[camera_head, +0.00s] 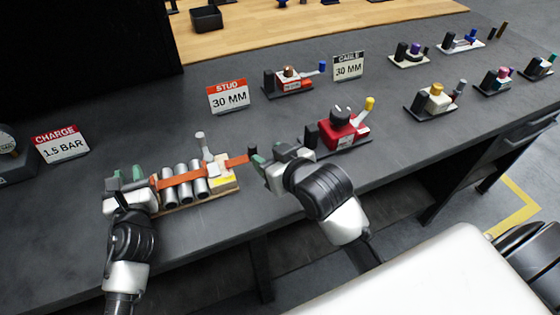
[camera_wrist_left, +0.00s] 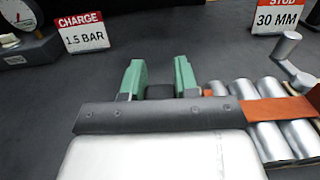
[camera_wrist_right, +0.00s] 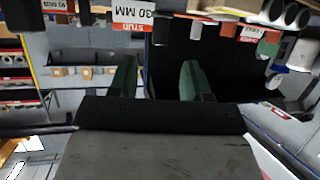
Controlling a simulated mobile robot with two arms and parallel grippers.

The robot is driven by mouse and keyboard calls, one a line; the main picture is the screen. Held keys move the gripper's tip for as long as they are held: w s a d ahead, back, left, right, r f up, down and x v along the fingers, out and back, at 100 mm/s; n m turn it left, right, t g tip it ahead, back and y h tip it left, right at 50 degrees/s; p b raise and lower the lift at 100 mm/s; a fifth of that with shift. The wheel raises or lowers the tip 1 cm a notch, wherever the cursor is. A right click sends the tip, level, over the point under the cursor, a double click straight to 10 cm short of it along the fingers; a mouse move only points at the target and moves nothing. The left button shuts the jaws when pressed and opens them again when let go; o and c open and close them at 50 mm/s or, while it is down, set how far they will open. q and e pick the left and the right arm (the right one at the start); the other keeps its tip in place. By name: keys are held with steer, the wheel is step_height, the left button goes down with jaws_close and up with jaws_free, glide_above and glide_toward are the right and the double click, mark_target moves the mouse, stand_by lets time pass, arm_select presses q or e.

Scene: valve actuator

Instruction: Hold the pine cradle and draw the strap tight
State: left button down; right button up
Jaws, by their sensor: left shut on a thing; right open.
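The pine cradle (camera_head: 200,200) lies near the front edge of the grey bench with several silver cylinders (camera_head: 184,186) in it. An orange strap (camera_head: 236,162) runs across the cylinders and out past the cradle's right end to a dark end tab (camera_head: 252,150). A grey lever post (camera_head: 200,142) stands behind the strap. My left gripper (camera_head: 125,181) is shut at the cradle's left end; the left wrist view shows a black block (camera_wrist_left: 160,91) between its green fingers. My right gripper (camera_head: 264,160) is open beside the strap's tab; I see nothing clearly held between its fingers (camera_wrist_right: 160,80).
A red device (camera_head: 341,130) with a yellow-tipped lever stands just right of my right gripper. Sign cards (camera_head: 229,96) and small stations (camera_head: 290,80) stand behind. A gauge (camera_wrist_left: 17,14) and charge sign (camera_head: 61,144) stand at left. Bench behind the cradle is mostly clear.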

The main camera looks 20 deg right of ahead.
arm_select(q)
steer(key=shift+f, duration=0.1)
arm_select(e)
steer(key=v, duration=0.4)
arm_select(q)
steer(key=c, duration=0.8)
jaws_free()
steer(key=shift+w, duration=0.1)
arm_select(e)
steer(key=shift+w, duration=0.1)
